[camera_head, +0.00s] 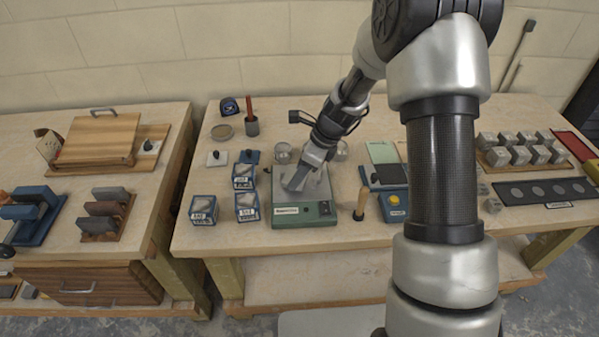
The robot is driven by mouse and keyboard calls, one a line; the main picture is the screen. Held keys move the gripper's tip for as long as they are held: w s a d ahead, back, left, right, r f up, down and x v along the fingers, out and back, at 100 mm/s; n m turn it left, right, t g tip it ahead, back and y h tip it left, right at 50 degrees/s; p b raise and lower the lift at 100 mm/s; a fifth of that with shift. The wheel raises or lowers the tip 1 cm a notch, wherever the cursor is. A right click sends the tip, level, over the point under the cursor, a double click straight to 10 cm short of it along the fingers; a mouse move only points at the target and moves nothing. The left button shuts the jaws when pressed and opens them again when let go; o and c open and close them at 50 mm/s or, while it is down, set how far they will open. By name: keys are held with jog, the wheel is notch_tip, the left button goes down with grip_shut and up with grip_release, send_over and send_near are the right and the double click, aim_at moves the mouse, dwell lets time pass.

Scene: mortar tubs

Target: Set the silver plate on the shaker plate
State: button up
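A green boxy device (306,214) with a pale label and a small red mark on its front stands near the front edge of the right bench. I take it to be the shaker. A flat grey surface (318,190) shows on top of it; I cannot tell whether this is the shaker plate, the silver plate or both. My gripper (296,182) points down and left, low over this grey top. Its fingers blend with the grey surface, so I cannot tell whether they are open or hold something. My gripper and wrist hide part of the top.
Several blue-and-white boxes (246,207) stand left of the device. A wooden-handled tool (361,204) stands upright close on its right, beside a blue device with a yellow knob (394,205). Small metal pots (283,153) stand behind. Grey cubes (520,155) fill a far-right tray.

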jog(key=shift+f, duration=0.1)
jog(key=o, duration=1.4)
jog(key=shift+c, duration=0.2)
jog(key=p+v, duration=0.1)
jog(key=v, duration=1.6)
jog(key=shift+r, duration=0.2)
